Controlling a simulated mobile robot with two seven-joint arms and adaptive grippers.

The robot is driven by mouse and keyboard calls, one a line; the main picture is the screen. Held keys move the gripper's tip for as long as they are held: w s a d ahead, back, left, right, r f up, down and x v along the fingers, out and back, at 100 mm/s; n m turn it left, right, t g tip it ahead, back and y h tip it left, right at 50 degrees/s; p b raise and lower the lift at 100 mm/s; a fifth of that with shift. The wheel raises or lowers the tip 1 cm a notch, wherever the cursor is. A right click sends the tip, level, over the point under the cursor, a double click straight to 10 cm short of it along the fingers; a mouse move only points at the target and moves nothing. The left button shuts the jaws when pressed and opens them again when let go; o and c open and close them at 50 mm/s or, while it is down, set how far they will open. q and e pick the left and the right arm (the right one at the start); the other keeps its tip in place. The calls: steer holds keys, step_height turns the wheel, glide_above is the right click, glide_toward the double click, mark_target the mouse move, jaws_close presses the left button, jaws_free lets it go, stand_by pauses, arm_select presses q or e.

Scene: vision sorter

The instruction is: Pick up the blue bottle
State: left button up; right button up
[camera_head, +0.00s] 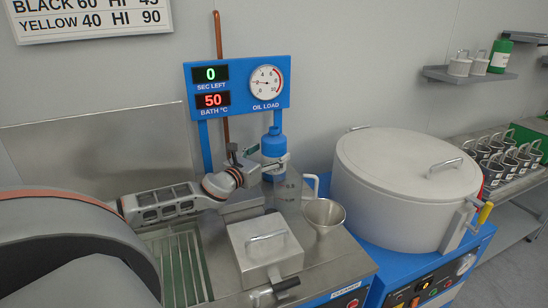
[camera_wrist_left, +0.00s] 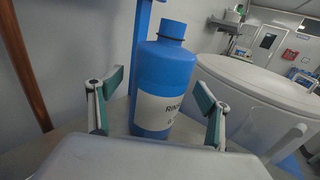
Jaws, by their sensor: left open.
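The blue bottle (camera_head: 273,144) stands upright on the steel top of the machine, below the blue display panel. In the left wrist view the bottle (camera_wrist_left: 165,75) has a blue cap and a white label, partly readable. My left gripper (camera_head: 267,162) is open at the bottle, its arm coming in from the left. In the left wrist view its two green-padded fingers (camera_wrist_left: 160,98) show on either side of the bottle with gaps between; I cannot tell how deep the bottle sits between them. The bottle's lower part is partly hidden in the head view. My right gripper is not in view.
A steel funnel (camera_head: 324,213) and a lidded steel box (camera_head: 265,250) stand in front of the bottle. A clear jug (camera_head: 288,190) is close beside it. A large white lidded drum (camera_head: 405,185) is to the right. The display panel (camera_head: 237,87) stands behind on blue posts.

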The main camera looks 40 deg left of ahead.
mark_target(271, 130)
arm_select(q)
steer(key=shift+w, duration=0.45)
steer(key=c, duration=1.9)
steer(key=shift+a+r, duration=0.1)
steer(key=shift+r, duration=0.05)
steer(key=shift+c, duration=0.3)
steer(key=shift+r, duration=0.2)
steer(key=shift+r+p, duration=0.35)
steer(key=shift+r, duration=0.65)
steer(key=shift+r+p, duration=0.65)
steer(key=shift+r, duration=3.05)
steer(key=shift+r, duration=0.1)
